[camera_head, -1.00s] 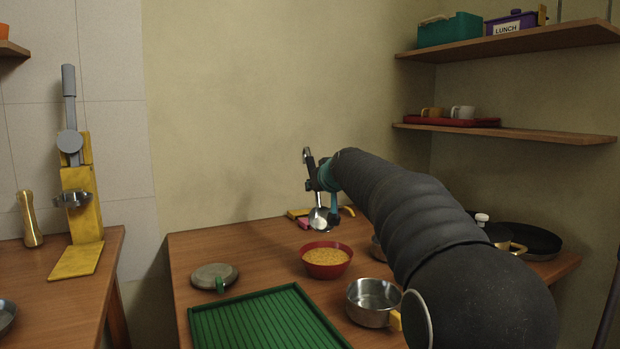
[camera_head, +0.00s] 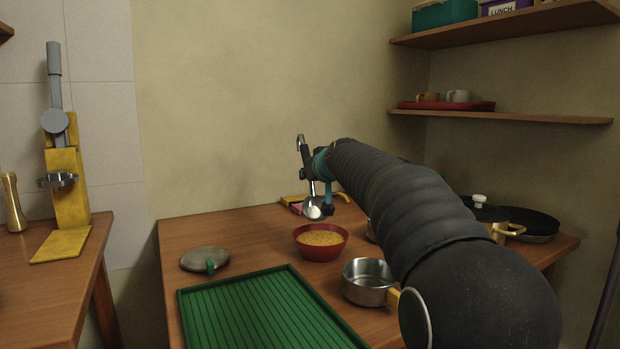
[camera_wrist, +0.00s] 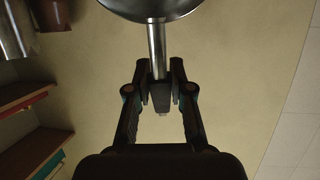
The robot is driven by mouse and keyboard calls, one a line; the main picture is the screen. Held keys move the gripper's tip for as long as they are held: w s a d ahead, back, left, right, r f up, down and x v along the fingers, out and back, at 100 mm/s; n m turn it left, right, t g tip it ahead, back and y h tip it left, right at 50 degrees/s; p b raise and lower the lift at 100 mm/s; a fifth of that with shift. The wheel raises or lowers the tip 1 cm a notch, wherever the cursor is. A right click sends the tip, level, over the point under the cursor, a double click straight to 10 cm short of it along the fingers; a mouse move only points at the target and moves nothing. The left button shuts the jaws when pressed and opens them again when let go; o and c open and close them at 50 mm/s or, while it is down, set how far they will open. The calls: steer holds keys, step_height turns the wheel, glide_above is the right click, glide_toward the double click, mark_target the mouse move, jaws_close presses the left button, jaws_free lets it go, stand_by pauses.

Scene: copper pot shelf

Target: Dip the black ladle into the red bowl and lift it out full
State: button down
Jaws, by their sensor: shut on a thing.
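The ladle has a bright metal hooked top (camera_head: 300,143), a black grip and a round metal scoop (camera_head: 313,209). My gripper (camera_head: 316,168) is shut on its handle, with the ladle hanging nearly upright, scoop down. In the wrist view the fingertips (camera_wrist: 161,91) hold the dark part of the handle, and the scoop (camera_wrist: 150,8) is cut off by the top edge. The red bowl (camera_head: 320,254) stands on the table, filled with yellow-orange grainy stuff. The scoop appears above and slightly behind the bowl, apart from it; the exact depth gap is hard to tell.
A green ribbed tray (camera_head: 262,315) lies in front of the bowl. A metal pan (camera_head: 366,283) stands at its right front, a grey round lid (camera_head: 205,259) at left. Yellow and pink items (camera_head: 290,204) lie behind. Dark pans (camera_head: 525,224) stand at far right.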

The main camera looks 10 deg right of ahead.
mark_target(313, 209)
steer(key=shift+t, duration=0.6)
steer(key=shift+s+d+f+b, duration=0.1)
steer(key=shift+s+f+b, duration=0.1)
steer(key=shift+f+b, duration=1)
steer(key=shift+s+a+f+b, duration=0.1)
steer(key=shift+s+f+b, duration=0.3)
steer(key=shift+b, duration=1.55)
steer(key=shift+s+d+f+b, duration=0.1)
steer(key=shift+f+b, duration=0.85)
steer(key=shift+b, duration=0.6)
steer(key=f+g, duration=0.2)
steer(key=g, duration=0.1)
steer(key=shift+s+p, duration=0.15)
steer(key=shift+p, duration=0.15)
steer(key=shift+f+g+h, duration=0.3)
steer(key=shift+f+g, duration=0.4)
steer(key=shift+g, duration=0.5)
steer(key=shift+g+p, duration=0.3)
steer(key=shift+p, duration=0.4)
steer(key=shift+f+g+p, duration=0.4)
steer(key=shift+g+p, duration=0.1)
steer(key=shift+p, duration=0.7)
steer(key=g+p, duration=0.1)
steer(key=p, duration=0.3)
steer(key=w+g+p, duration=0.1)
steer(key=p, duration=0.4)
steer(key=shift+r+h, duration=0.15)
steer(key=shift+h, duration=0.15)
